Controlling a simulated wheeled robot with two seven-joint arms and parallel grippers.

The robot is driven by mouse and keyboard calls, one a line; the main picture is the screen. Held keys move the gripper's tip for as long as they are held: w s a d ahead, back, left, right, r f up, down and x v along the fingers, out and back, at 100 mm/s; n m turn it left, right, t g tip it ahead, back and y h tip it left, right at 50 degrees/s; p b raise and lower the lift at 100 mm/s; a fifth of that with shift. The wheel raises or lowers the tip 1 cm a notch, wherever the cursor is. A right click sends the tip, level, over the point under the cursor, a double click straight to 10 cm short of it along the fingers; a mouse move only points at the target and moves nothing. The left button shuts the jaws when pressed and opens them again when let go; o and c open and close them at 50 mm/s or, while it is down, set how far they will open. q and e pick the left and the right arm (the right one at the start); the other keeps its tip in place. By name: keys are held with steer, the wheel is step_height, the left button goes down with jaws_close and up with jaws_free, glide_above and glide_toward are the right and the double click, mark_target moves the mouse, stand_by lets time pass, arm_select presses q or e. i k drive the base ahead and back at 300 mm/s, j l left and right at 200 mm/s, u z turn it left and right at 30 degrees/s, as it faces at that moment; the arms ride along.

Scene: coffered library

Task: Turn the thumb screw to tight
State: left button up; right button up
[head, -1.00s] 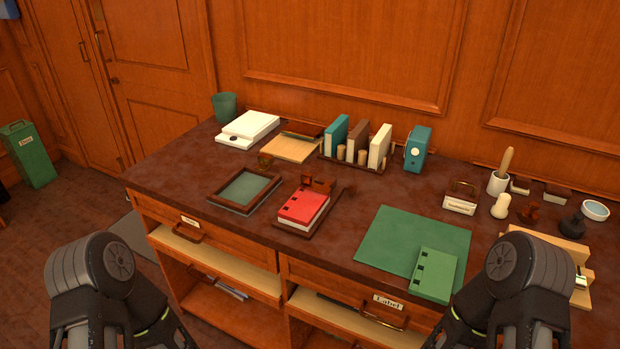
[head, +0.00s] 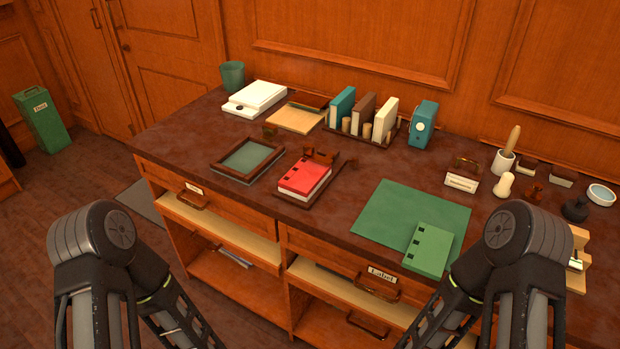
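A red book (head: 305,177) lies on a dark brown wooden holder (head: 336,185) near the front middle of the desk. A small brown fitting (head: 320,155) stands at the holder's back edge. It may carry the thumb screw, but it is too small to tell, and no screw is clearly seen. My two arms show at the lower left and lower right, in front of the desk. Both grippers are out of the picture, and nothing of mine touches the holder.
A dark framed tray (head: 216,169) lies left of the holder. A green mat (head: 388,205) with a green book (head: 432,248) lies to the right. Upright books (head: 385,120) and a teal box (head: 422,125) stand behind. Drawers (head: 210,225) stand open at the front.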

mark_target(354, 161)
steer(key=j+z, duration=0.15)
steer(key=z, duration=1.3)
steer(key=k+j+z, duration=0.1)
steer(key=j+z, duration=0.3)
steer(key=k+j+z, duration=0.2)
steer(key=j+z, duration=0.15)
steer(key=k+j+z, duration=0.2)
steer(key=j+z, duration=0.2)
steer(key=k+j+z, duration=0.4)
steer(key=k+j, duration=0.35)
steer(key=k+j+z, duration=0.1)
steer(key=k+j, duration=0.3)
steer(key=k, duration=0.15)
